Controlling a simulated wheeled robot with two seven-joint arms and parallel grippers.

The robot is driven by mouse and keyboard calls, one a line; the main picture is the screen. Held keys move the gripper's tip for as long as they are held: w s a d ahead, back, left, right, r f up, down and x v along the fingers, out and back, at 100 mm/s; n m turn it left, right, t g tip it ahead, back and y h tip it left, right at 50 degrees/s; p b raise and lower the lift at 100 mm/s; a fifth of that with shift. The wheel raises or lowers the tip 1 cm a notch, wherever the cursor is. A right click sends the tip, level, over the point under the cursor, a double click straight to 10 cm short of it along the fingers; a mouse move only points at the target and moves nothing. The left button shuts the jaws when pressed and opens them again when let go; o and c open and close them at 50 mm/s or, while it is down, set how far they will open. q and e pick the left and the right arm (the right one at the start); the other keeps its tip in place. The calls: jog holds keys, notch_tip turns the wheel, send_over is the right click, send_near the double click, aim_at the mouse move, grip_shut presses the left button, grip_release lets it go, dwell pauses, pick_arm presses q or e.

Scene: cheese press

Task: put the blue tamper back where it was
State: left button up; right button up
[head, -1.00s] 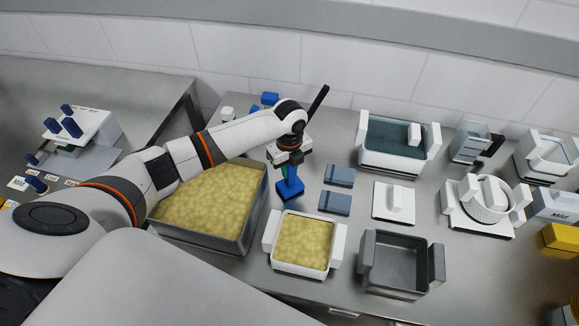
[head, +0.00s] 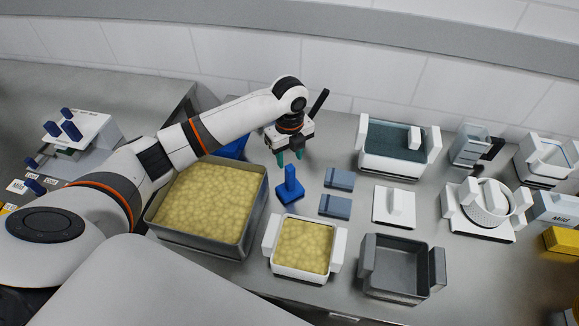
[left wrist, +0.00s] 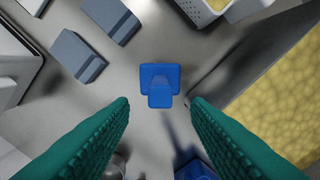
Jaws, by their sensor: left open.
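The blue tamper (head: 290,186) stands upright on the steel table, between the large curd tray and the two blue-grey blocks. It also shows from above in the left wrist view (left wrist: 160,84). My left gripper (head: 290,157) is open and empty, behind and above the tamper in the head view. In the left wrist view its green fingers (left wrist: 160,102) are spread apart, with the tamper between and beyond their tips, not touched. My right gripper is in neither view.
A large grey tray of yellow curd (head: 258,213) stands left of the tamper. A white mould filled with curd (head: 268,238) is in front. Two blue-grey blocks (head: 339,178) (head: 334,205) lie to the right. A blue object (head: 233,148) is partly behind my left arm.

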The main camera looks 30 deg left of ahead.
pick_arm(q)
jog(key=shift+r, duration=2.55)
